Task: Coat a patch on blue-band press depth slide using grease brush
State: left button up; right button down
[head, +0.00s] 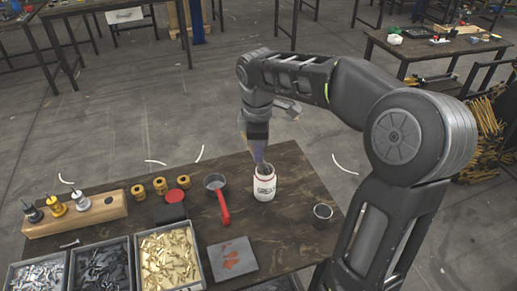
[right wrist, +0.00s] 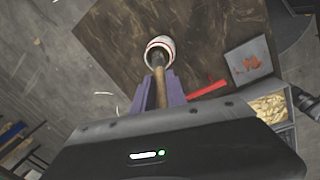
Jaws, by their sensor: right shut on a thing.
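My right gripper (head: 258,152), with purple fingers, points down just above a white jar (head: 265,188) with a red-ringed rim. In the right wrist view its fingers are shut on the brown handle of the grease brush (right wrist: 160,88). The handle runs to the mouth of the white jar (right wrist: 160,45). The brush's bristle end is hidden, and I cannot tell how deep it sits. I cannot make out a blue-band press or its depth slide in either view. My left gripper is not in view.
Left of the jar are a red-handled pan (head: 223,205) and a wooden block (head: 75,215) holding several fittings. A grey slab with red marks (head: 233,260) and parts bins (head: 170,257) lie in front. A small metal cup (head: 322,212) stands near the right table edge.

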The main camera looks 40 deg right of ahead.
jog(key=shift+f, duration=0.45)
jog(key=shift+f, duration=0.1)
dwell(1.4)
notch_tip(320, 180, up, 7)
jog(key=p, duration=0.5)
jog(key=shift+p, duration=0.3)
dwell(0.8)
